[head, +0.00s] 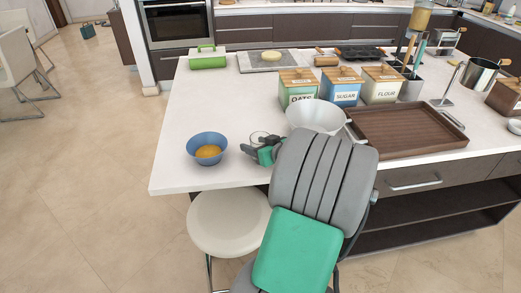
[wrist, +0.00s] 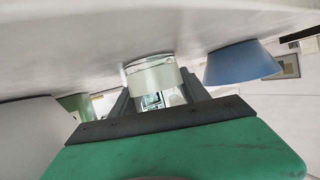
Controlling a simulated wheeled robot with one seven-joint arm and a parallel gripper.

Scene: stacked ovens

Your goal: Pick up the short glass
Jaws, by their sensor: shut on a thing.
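The short glass (wrist: 150,76) is a small clear cylinder in the wrist view, between the two dark fingers of my gripper (wrist: 155,98). In the head view the glass (head: 259,137) shows its rim just beyond my gripper (head: 258,150), at the front of the white counter, and my arm hides part of the scene there. My gripper is shut on the glass. Whether the glass still touches the counter I cannot tell.
A blue bowl (head: 207,147) with orange contents stands left of the glass. A white bowl (head: 316,117) is close behind on the right, near a wooden tray (head: 408,130) and several canisters (head: 341,86). A round stool (head: 229,221) stands at the counter's front edge.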

